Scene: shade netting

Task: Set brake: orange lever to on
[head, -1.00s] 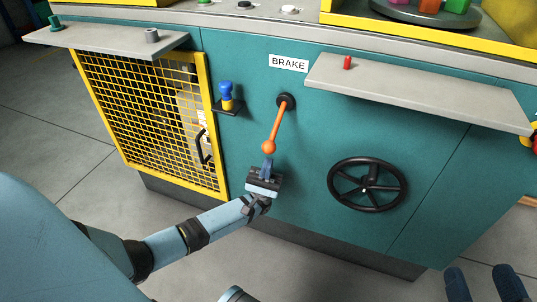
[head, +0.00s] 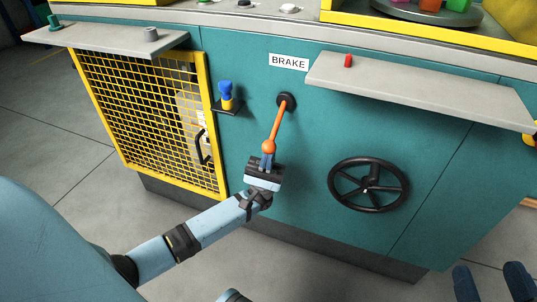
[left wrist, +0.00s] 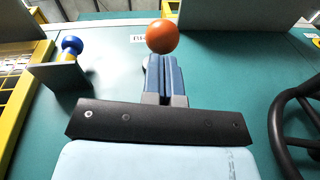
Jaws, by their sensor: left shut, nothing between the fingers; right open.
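The orange brake lever (head: 276,125) hangs from a black round pivot (head: 286,101) on the teal panel, below the BRAKE label (head: 289,62). It points down and slightly left, with an orange ball at its end. My left gripper (head: 268,158) is shut and empty, its fingertips right at the underside of the ball. In the left wrist view the ball (left wrist: 162,36) sits just beyond the tips of the closed blue fingers (left wrist: 163,75); I cannot tell whether they touch. My right gripper (head: 494,283) is open at the bottom right, away from the panel. No on or off marking is readable.
A black handwheel (head: 369,185) is right of the lever. A blue-and-yellow knob (head: 226,95) on a small ledge and a yellow mesh door (head: 150,120) are to the left. A grey shelf (head: 420,88) juts out at upper right.

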